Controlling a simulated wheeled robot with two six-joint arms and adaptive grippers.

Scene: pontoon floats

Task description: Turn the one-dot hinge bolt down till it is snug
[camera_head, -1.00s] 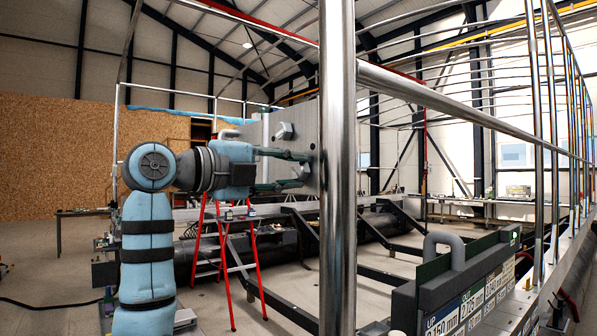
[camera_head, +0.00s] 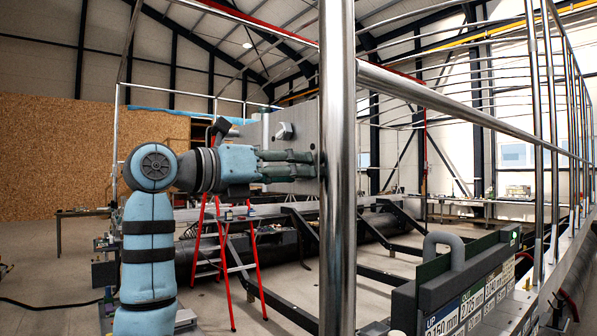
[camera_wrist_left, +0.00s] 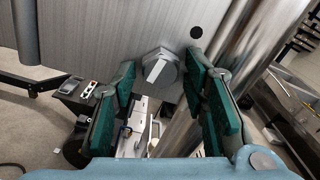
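The grey hinge bolt (camera_wrist_left: 160,72) has a hex head and stands on a brushed metal plate (camera_wrist_left: 85,40). One dark round dot (camera_wrist_left: 196,32) marks the plate above and right of it. My left gripper (camera_wrist_left: 162,75) is open, its green-padded fingers on either side of the bolt head with gaps showing. In the head view my left gripper (camera_head: 314,165) points right at the plate (camera_head: 305,112), and its fingers hide this bolt. A second hex bolt (camera_head: 284,131) sits higher on the plate. My right gripper is not in view.
A shiny upright post (camera_head: 338,200) stands just right of my left fingertips, with a rail (camera_head: 440,102) running from it. A black board with a grey handle (camera_head: 445,244) is at lower right. A red stepladder (camera_head: 258,270) stands behind my arm.

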